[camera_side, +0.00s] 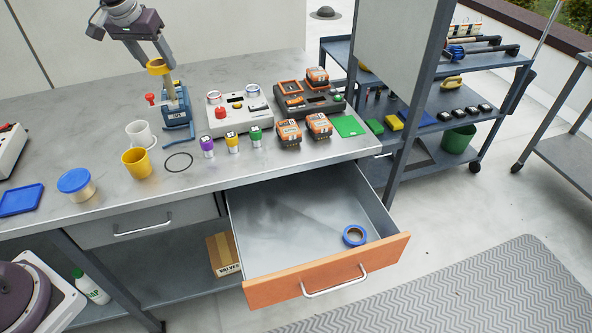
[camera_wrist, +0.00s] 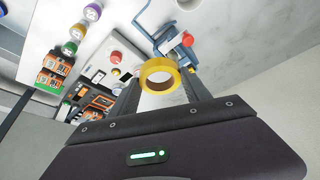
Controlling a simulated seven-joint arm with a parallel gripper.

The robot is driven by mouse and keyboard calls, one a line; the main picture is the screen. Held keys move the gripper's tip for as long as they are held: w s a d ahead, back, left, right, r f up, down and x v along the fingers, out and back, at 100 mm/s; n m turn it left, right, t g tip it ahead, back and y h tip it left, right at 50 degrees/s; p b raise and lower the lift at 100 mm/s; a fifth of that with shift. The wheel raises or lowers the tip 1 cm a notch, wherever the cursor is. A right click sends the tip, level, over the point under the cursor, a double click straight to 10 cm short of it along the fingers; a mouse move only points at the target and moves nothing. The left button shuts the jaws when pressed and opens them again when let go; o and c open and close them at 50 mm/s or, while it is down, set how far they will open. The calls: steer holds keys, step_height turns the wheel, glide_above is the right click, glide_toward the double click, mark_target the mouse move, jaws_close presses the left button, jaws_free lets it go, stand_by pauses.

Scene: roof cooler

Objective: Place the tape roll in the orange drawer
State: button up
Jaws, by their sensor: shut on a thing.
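A yellow tape roll (camera_side: 157,71) is held up above the back of the bench in the side view. My gripper (camera_side: 163,68) is shut on it; the roll also shows between the fingers in the wrist view (camera_wrist: 163,65). The orange-fronted drawer (camera_side: 330,270) is pulled open at the front right of the bench, well to the lower right of my gripper. A blue tape roll (camera_side: 354,235) lies inside the drawer near its front right corner.
The bench top (camera_side: 90,130) carries a white mug (camera_side: 140,134), a yellow cup (camera_side: 136,163), a blue-lidded tub (camera_side: 76,184), a blue vise-like tool (camera_side: 178,110), chargers with orange batteries (camera_side: 288,132) and small coloured bottles. Most of the drawer floor is bare.

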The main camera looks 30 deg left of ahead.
steer(key=w+d+m+h, duration=0.2)
steer(key=d+m, duration=0.3)
steer(key=d, duration=0.8)
steer(key=r+m+g+h, duration=0.1)
steer(key=m+g+h, duration=0.25)
steer(key=m, duration=0.85)
glide_above(320, 245)
steer(key=a, duration=0.2)
steer(key=shift+t, duration=0.45)
steer(key=f, duration=3.6)
steer(key=shift+s+d+f, duration=0.3)
steer(key=shift+s+f, duration=0.05)
steer(key=shift+f, duration=0.05)
steer(key=shift+f, duration=0.1)
steer(key=o, duration=1.3)
steer(key=shift+o, duration=0.2)
